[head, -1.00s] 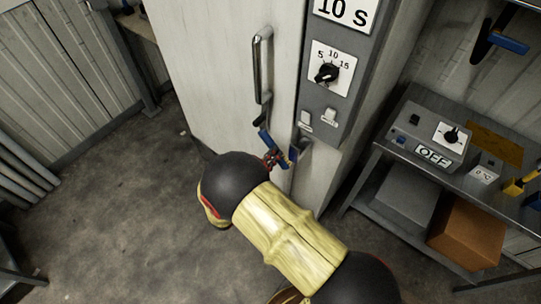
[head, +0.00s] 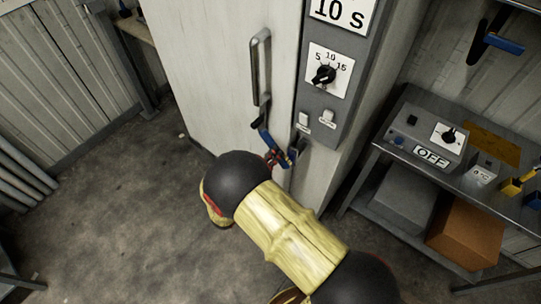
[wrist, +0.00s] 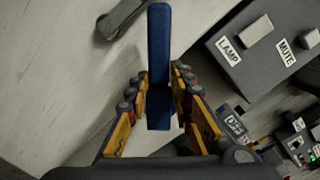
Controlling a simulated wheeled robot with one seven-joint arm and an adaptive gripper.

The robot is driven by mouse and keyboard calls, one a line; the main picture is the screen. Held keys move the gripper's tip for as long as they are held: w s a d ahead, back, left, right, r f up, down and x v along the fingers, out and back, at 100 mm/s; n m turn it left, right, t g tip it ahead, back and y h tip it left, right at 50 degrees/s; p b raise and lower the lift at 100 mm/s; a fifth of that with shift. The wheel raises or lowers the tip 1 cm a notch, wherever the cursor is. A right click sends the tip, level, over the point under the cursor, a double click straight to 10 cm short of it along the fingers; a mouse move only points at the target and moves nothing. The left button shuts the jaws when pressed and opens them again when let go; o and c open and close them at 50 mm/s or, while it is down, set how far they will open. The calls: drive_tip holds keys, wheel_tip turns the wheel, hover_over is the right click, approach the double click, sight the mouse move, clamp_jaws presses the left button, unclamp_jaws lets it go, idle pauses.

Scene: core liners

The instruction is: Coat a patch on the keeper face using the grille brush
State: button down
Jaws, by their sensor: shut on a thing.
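My gripper (head: 276,157) is low by the tall pale cabinet, close to its door edge. In the wrist view my gripper (wrist: 158,100) has its yellow-sided fingers shut on a blue bar, which I take for the grille brush (wrist: 158,45). The brush (head: 264,137) also shows in the head view as a blue piece slanting up and left from the fingers, with a dark part at its upper end, near the door. Whether it touches the cabinet I cannot tell. A small dark blue-grey piece (head: 295,149) at the door edge may be the keeper; its face is not clear.
The cabinet has a door handle (head: 260,66) and a grey control panel (head: 320,105) with a dial and switches. A metal bench (head: 398,155) at right bears a box marked OFF (head: 425,132). An orange box (head: 466,232) stands below.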

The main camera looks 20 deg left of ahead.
sight(282, 159)
drive_tip(key=shift+w+d, duration=0.15)
drive_tip(key=shift+w, duration=0.2)
drive_tip(key=shift+d, duration=0.1)
drive_tip(key=shift+s+d+p, duration=0.45)
drive_tip(key=shift+d+p, duration=0.05)
drive_tip(key=shift+d, duration=0.4)
drive_tip(key=shift+s+d+p, duration=0.4)
drive_tip(key=shift+d+p, duration=0.1)
drive_tip(key=shift+d, duration=0.35)
drive_tip(key=shift+r, duration=0.15)
drive_tip(key=shift+w+r+p, duration=0.1)
drive_tip(key=shift+r+p, duration=0.3)
drive_tip(key=shift+p, duration=0.15)
drive_tip(key=shift+w+a+r, duration=0.6)
drive_tip(key=shift+w+a, duration=0.2)
drive_tip(key=shift+a, duration=1.05)
drive_tip(key=shift+s+d+f+p, duration=0.1)
drive_tip(key=shift+s+d+p, duration=0.2)
drive_tip(key=shift+d, duration=0.3)
drive_tip(key=shift+s+d+r+p, duration=0.1)
drive_tip(key=shift+s+d+p, duration=0.25)
drive_tip(key=shift+d, duration=0.3)
drive_tip(key=shift+s+d+f+p, duration=0.1)
drive_tip(key=shift+s+d+p, duration=0.2)
drive_tip(key=shift+d, duration=0.3)
